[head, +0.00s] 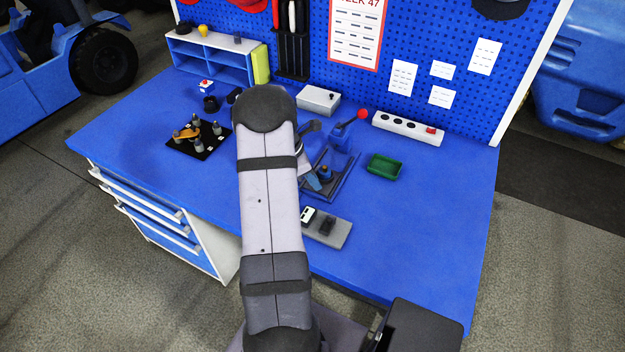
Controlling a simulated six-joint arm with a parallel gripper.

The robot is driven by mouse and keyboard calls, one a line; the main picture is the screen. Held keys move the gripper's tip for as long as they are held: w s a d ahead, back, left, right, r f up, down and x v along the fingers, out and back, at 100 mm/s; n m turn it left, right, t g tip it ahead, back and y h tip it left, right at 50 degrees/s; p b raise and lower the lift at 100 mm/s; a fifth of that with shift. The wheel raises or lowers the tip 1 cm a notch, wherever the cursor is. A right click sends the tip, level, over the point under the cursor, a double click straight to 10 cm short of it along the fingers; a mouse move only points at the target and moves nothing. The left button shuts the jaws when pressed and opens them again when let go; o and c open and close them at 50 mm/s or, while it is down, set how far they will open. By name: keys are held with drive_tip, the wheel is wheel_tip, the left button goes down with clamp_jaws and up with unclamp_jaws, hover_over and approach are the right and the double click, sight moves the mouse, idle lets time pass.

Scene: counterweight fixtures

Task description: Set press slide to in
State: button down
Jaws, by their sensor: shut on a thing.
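The press (342,140) is a blue body with a lever ending in a red ball (362,114), at the middle of the bench. In front of it a dark base with rails carries the press slide (325,174), which has a small dark upright part. My gripper (314,180) is low at this slide, partly hidden by my own arm. It is shut on what looks like the slide's upright part; the exact contact is hard to see. How far the slide sits along its rails cannot be told.
A green tray (384,166) stands right of the press. A black plate with pegs (199,139) is at the left, a grey box (318,99) and power strip (408,128) behind. The bench's right front is clear.

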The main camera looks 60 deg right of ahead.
drive_tip(key=d, duration=0.9)
drive_tip(key=shift+d+p, duration=0.15)
drive_tip(key=shift+p, duration=0.2)
drive_tip(key=shift+d+r, duration=0.1)
drive_tip(key=shift+d, duration=0.2)
drive_tip(key=c, duration=1.7)
unclamp_jaws()
drive_tip(key=shift+d, duration=0.15)
drive_tip(key=shift+c, duration=0.2)
drive_tip(key=b+v, duration=0.2)
drive_tip(key=v, duration=0.5)
drive_tip(key=shift+r, duration=0.1)
